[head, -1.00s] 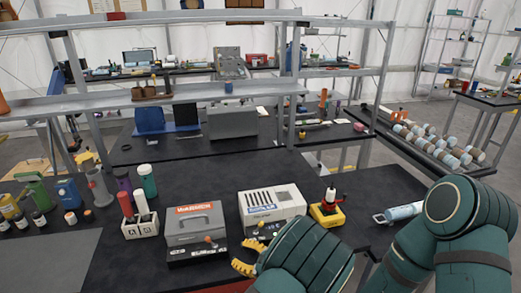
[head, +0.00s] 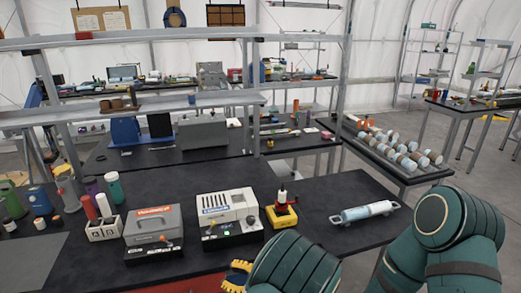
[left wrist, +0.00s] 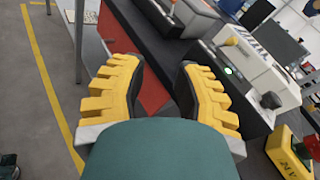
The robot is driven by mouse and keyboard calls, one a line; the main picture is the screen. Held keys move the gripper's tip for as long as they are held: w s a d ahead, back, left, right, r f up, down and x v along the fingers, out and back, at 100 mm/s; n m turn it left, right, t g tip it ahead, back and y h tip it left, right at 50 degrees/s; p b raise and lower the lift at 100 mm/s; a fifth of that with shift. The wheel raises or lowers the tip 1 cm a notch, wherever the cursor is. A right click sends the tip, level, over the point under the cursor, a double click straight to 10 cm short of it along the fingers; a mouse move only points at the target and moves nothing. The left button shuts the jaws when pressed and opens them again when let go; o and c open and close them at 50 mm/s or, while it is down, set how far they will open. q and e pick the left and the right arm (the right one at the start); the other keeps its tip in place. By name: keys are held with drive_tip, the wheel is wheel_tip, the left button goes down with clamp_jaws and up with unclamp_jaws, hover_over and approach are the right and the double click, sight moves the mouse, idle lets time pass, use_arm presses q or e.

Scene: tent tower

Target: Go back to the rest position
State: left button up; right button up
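My left gripper (head: 236,276) is at the bottom of the head view, at the front edge of the black bench (head: 330,185), partly hidden by my teal forearm. In the left wrist view, the two yellow toothed fingers of my left gripper (left wrist: 157,66) are spread apart with nothing between them. Past them lie the bench's red front panel and the floor. My right gripper is in neither view.
Near the gripper stand a grey toolbox-like unit (head: 153,226), a white machine (head: 228,207) and a yellow device (head: 282,211). A pale cylinder with end handles (head: 364,213) lies further right. A rack of several cylinders (head: 400,148) stands behind. Grey floor (left wrist: 40,120) is open at left.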

use_arm(q)
drive_tip(key=s+a+f+n+g+h, duration=0.35)
drive_tip(key=s+a+f+g, duration=0.35)
drive_tip(key=f, duration=0.4)
drive_tip(key=s+d+f+n+t+h, duration=0.1)
drive_tip(key=s+d+f+n+h, duration=0.1)
drive_tip(key=s+n+h, duration=0.3)
drive_tip(key=s+d+f+n+h+b, duration=0.1)
drive_tip(key=s+d+f+n+h, duration=0.1)
drive_tip(key=s+n+h, duration=0.4)
drive_tip(key=n+h, duration=0.4)
drive_tip(key=n, duration=0.3)
drive_tip(key=shift+s+t, duration=0.15)
drive_tip(key=shift+t, duration=0.25)
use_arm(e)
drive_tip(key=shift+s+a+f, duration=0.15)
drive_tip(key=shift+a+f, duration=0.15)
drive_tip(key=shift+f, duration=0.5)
use_arm(q)
drive_tip(key=shift+b, duration=0.35)
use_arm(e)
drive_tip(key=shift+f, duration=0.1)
